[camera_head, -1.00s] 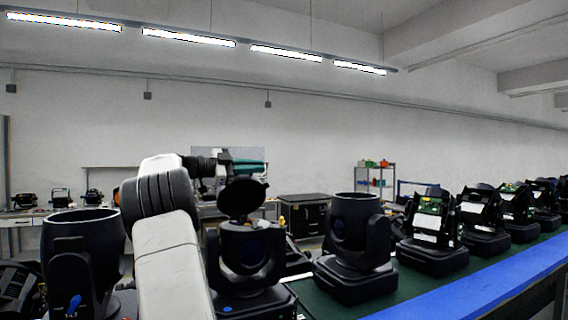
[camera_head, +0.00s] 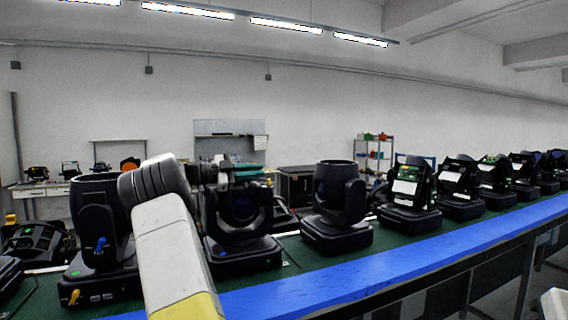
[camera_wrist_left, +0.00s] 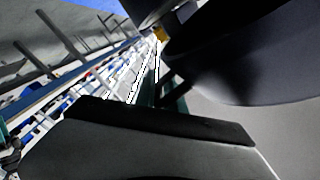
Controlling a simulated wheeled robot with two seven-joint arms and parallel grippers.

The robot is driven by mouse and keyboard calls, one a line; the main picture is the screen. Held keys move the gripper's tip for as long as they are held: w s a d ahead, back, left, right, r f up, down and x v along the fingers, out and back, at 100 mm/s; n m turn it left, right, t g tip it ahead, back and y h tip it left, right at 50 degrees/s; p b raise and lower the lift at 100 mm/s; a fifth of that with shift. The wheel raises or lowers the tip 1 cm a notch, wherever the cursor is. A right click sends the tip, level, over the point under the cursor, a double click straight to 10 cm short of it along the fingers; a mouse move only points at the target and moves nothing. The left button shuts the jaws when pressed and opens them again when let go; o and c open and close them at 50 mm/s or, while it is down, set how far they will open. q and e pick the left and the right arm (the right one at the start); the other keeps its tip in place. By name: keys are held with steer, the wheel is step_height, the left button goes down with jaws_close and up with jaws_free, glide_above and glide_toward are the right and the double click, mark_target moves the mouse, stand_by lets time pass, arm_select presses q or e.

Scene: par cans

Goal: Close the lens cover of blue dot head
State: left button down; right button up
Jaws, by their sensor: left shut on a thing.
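The blue dot head (camera_head: 233,252) stands on the green bench top, with a small bluish mark on its base. Its round dark lens opening (camera_head: 243,208) faces me between the yoke arms. My left gripper (camera_head: 246,168), with teal fingers, is at the top of this head and shut. It appears to hold the edge of the lens cover, which I cannot make out clearly in the head view. In the left wrist view a large dark round disc (camera_wrist_left: 245,55), probably the lens cover, fills the upper right.
A head (camera_head: 95,235) with a green dot stands close on the left. Another head (camera_head: 338,210) stands to the right, with several more in a row beyond. A blue strip (camera_head: 380,270) edges the bench. A black case (camera_head: 297,185) and a shelf (camera_head: 373,150) are behind.

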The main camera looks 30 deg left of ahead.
arm_select(q)
steer(key=shift+s+a+f, duration=0.1)
steer(key=shift+f, duration=0.75)
steer(key=c, duration=1.5)
jaws_free()
steer(key=shift+a, duration=0.1)
steer(key=shift+v, duration=3.85)
